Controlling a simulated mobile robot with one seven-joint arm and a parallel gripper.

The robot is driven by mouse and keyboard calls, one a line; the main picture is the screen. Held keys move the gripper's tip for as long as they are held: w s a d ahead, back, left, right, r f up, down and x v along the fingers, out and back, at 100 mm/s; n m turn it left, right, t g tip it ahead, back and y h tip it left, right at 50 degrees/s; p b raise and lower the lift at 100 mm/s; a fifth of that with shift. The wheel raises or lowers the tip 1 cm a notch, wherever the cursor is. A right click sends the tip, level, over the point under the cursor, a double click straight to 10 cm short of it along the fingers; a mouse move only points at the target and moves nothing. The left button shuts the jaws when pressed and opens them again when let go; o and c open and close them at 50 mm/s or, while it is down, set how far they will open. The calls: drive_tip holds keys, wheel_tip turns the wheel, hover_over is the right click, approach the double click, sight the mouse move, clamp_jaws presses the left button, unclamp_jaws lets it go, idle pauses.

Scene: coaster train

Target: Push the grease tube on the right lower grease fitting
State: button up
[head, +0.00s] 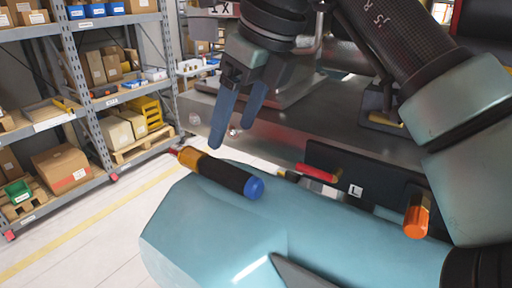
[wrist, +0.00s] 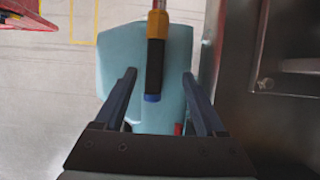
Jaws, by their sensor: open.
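The grease tube (head: 228,175) has a black body, a yellow section and a blue end cap, and lies over a teal surface of my own body in the head view. In the wrist view the grease tube (wrist: 155,55) points away, its blue end nearest. My gripper (head: 232,137) is open and empty, with its blue fingers just above the tube. In the wrist view the fingers of my gripper (wrist: 159,72) appear on either side of it.
The grey metal machine side (head: 345,135) stands close behind my gripper. A dark panel (head: 365,180) holds a red-handled tool (head: 318,173) and an orange-handled tool (head: 417,218). Shelves with boxes (head: 62,170) stand at the left. The floor (head: 105,215) in front of them is clear.

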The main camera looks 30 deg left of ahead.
sight(214, 162)
drive_tip(key=x, duration=0.3)
drive_tip(key=shift+a, duration=0.2)
drive_tip(key=shift+s+a+f+p, duration=0.2)
drive_tip(key=shift+a+f+p, duration=0.15)
drive_tip(key=shift+p, duration=0.3)
drive_tip(key=p+x, duration=0.1)
drive_tip(key=x, duration=0.2)
drive_tip(key=shift+s+a+p, duration=0.15)
drive_tip(key=shift+a+p, duration=0.05)
drive_tip(key=shift+p, duration=0.1)
drive_tip(key=shift+a+f, duration=0.15)
drive_tip(key=shift+f, duration=0.4)
clamp_jaws()
